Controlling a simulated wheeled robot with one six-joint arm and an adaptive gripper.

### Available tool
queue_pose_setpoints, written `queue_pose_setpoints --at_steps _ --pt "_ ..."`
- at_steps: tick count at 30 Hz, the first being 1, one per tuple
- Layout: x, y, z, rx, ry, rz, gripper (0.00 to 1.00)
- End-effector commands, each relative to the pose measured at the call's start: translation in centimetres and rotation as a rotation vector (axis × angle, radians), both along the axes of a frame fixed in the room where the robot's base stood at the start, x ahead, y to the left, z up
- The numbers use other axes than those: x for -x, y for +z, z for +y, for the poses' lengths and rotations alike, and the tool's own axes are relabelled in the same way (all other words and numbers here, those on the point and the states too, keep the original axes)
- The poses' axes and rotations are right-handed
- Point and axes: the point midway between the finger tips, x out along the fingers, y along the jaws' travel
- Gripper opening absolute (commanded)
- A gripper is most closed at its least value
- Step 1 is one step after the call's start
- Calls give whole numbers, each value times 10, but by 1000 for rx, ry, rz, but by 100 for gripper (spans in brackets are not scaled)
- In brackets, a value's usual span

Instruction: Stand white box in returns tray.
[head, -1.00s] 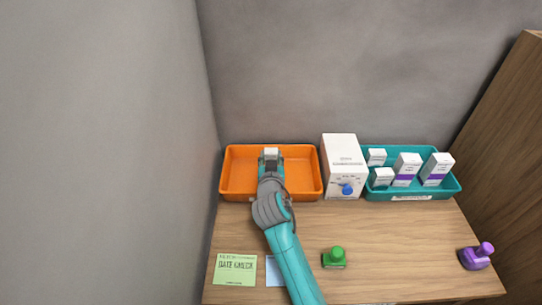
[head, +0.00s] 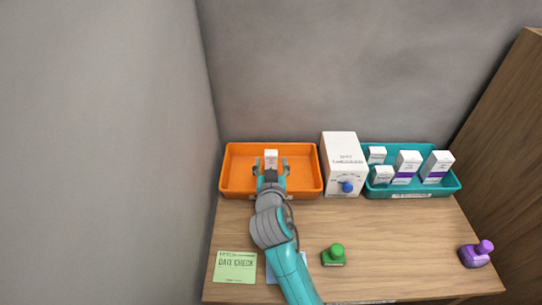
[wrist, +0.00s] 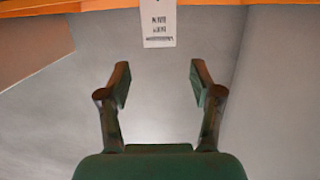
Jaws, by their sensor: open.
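The white box (head: 271,158) stands upright in the orange tray (head: 233,180), near its middle. In the wrist view the white box (wrist: 158,24) shows at the top, beyond the fingertips and apart from them. My gripper (head: 271,166) is open and empty, on the near side of the box over the tray's front part. In the wrist view my gripper (wrist: 158,84) has its fingers wide apart with nothing between them. The lower part of the box is hidden behind my gripper in the head view.
A white box-shaped device with a blue knob (head: 341,150) stands right of the orange tray. A teal tray (head: 400,192) holds several white boxes. A green stamp (head: 334,254), a purple stamp (head: 476,254) and a green note (head: 235,267) lie nearer. The counter's middle right is clear.

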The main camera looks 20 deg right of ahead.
Motion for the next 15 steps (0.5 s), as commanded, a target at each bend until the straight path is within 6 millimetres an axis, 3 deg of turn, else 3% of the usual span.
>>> queue_pose_setpoints --at_steps 6,15 --pt "36 7 12 0 2 1 65" --pt "52 11 17 0 0 0 65"
